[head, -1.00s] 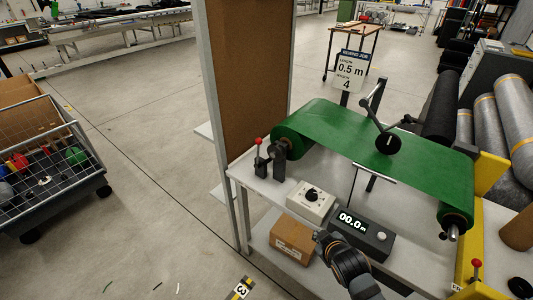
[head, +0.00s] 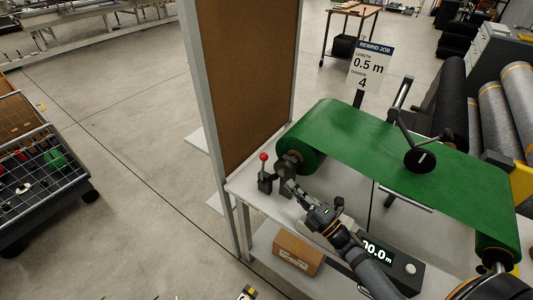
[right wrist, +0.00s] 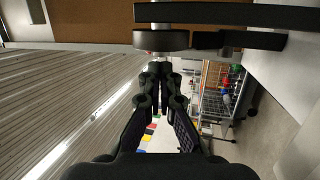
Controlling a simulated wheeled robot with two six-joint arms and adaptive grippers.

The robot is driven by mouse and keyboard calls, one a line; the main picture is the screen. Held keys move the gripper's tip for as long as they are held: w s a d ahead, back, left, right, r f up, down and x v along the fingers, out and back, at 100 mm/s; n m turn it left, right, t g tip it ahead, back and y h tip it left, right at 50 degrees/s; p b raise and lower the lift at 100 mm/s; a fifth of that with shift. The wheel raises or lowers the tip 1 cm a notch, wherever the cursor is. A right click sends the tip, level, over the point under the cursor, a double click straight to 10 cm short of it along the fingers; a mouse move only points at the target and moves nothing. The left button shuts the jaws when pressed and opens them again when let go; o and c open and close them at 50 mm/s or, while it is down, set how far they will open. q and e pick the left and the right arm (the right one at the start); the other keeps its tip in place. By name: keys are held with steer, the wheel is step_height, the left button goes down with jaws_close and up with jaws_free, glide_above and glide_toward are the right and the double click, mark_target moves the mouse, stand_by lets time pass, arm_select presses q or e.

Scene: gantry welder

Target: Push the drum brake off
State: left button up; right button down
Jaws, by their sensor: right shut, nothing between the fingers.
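The drum brake is a small lever with a red ball knob (head: 264,157) on a dark base, at the left end of the machine table beside the left end of the green roll (head: 308,148). The lever stands roughly upright. My right gripper (head: 290,187) is shut and empty, its tips just right of and slightly below the lever in the head view, seemingly apart from it. In the right wrist view the shut fingers (right wrist: 160,78) point at a dark round part and bar (right wrist: 162,40); the red knob does not show there. My left gripper is out of view.
A black display box (head: 390,262) and a partly hidden pale control box lie under my right arm. A brown cork board (head: 240,80) in a grey frame stands just left of the table. A carton (head: 297,254) sits on the lower shelf. A black crank (head: 420,158) stands over the green sheet.

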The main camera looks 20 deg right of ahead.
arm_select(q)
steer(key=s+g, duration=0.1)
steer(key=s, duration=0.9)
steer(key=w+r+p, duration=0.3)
arm_select(e)
steer(key=r+x, duration=0.1)
steer(key=x, duration=0.7)
steer(key=shift+s+a+r, duration=0.25)
steer(key=shift+a+r, duration=0.1)
steer(key=shift+a, duration=0.05)
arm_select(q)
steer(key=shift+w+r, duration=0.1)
